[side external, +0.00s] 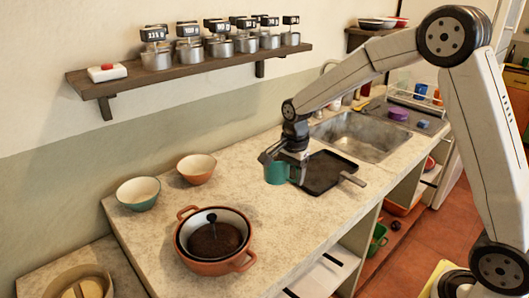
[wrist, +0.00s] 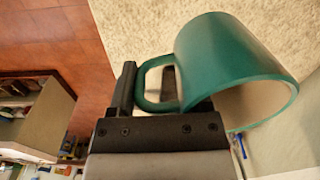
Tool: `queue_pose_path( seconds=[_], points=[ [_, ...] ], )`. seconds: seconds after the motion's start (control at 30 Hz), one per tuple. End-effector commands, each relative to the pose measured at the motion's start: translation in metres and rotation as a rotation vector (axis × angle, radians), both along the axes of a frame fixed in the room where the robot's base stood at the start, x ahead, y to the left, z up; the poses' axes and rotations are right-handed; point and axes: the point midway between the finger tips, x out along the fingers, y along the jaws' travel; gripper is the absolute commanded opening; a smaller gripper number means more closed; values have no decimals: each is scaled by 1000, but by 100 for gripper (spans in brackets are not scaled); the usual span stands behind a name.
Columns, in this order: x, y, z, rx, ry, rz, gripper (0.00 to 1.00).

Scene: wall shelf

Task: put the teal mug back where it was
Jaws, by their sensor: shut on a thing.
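The teal mug (side external: 277,173) is in my gripper (side external: 284,155), above the counter between the orange pot and the black square pan. In the wrist view the teal mug (wrist: 225,65) fills the upper right, with its handle at the jaws and its pale inside facing lower right. My gripper (wrist: 160,95) is shut on the mug at its handle side. One finger shows left of the handle and another partly behind it. The side view does not clearly show whether the mug touches the counter.
A black square pan (side external: 325,172) lies just right of the mug. An orange pot (side external: 186,212) holding a dark pan stands front left. A teal bowl (side external: 138,193) and an orange bowl (side external: 196,168) sit at the back left. A wall shelf (side external: 190,68) holds several metal canisters. A sink (side external: 362,135) is farther right.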

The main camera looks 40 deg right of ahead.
Motion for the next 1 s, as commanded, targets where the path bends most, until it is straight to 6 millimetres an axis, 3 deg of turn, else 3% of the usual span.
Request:
queue_pose_path(
  seconds=[0.2, 0.53, 0.77, 1.0],
  points=[
    [-10, -6, -1, 2, -5, -125, 0],
    [-9, -7, -2, 3, -5, -149, 0],
    [7, -8, -10, 4, -4, -148, 0],
    [37, -10, -23, 3, -5, -147, 0]
  ],
)
